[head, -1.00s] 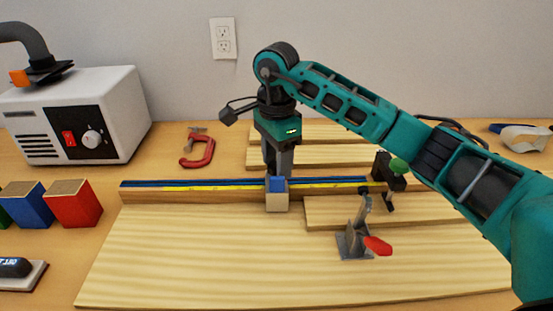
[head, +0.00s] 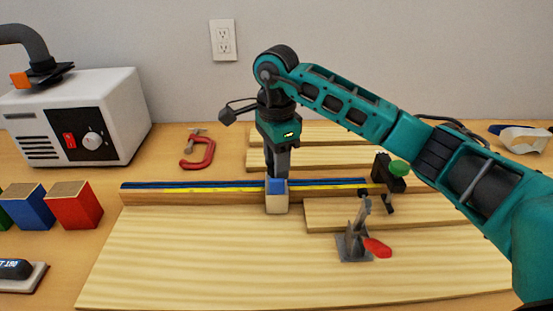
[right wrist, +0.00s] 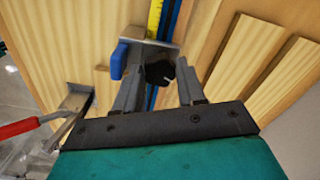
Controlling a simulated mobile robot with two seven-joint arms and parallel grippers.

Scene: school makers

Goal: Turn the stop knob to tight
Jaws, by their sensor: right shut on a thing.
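The stop (head: 277,203) is a pale block with a blue part on the fence (head: 215,196), a wooden rail with blue and yellow strips. The stop also shows in the right wrist view (right wrist: 119,62), with its blue part at the left. The black stop knob (right wrist: 160,72) sits between the fingers of my right gripper (right wrist: 158,82), which is shut on it. In the head view my right gripper (head: 279,176) points down just behind the stop, and the knob is hidden there. My left gripper is not in view.
A toggle clamp (head: 352,243) with a red handle stands on the board right of the stop. A red C-clamp (head: 203,156) lies behind the fence. The board's front left is clear.

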